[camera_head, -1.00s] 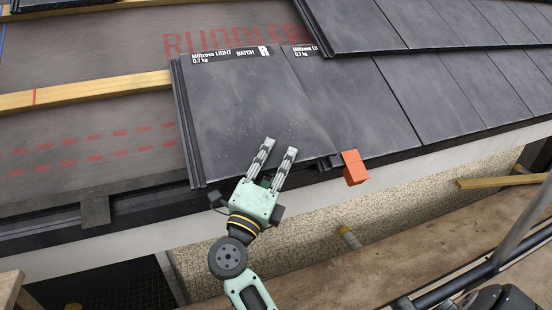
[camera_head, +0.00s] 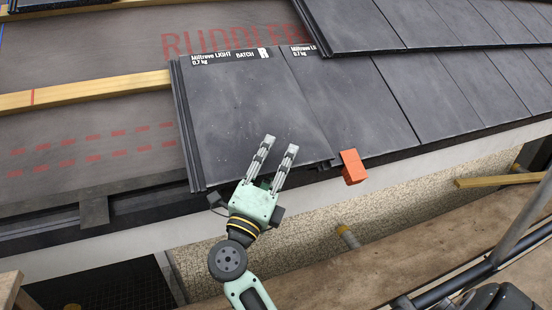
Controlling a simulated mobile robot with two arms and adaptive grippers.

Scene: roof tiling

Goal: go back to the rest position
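From this view I cannot tell whether the fingers touch the tile. The tile lies at the left end of the lower row, beside another dark tile (camera_head: 345,100).
An orange block (camera_head: 352,166) sits at the eave edge, right of the gripper. Bare underlay (camera_head: 90,125) and a wooden batten (camera_head: 85,92) lie to the left. A scaffold pole (camera_head: 480,272) and plank deck (camera_head: 330,270) are below the eave.

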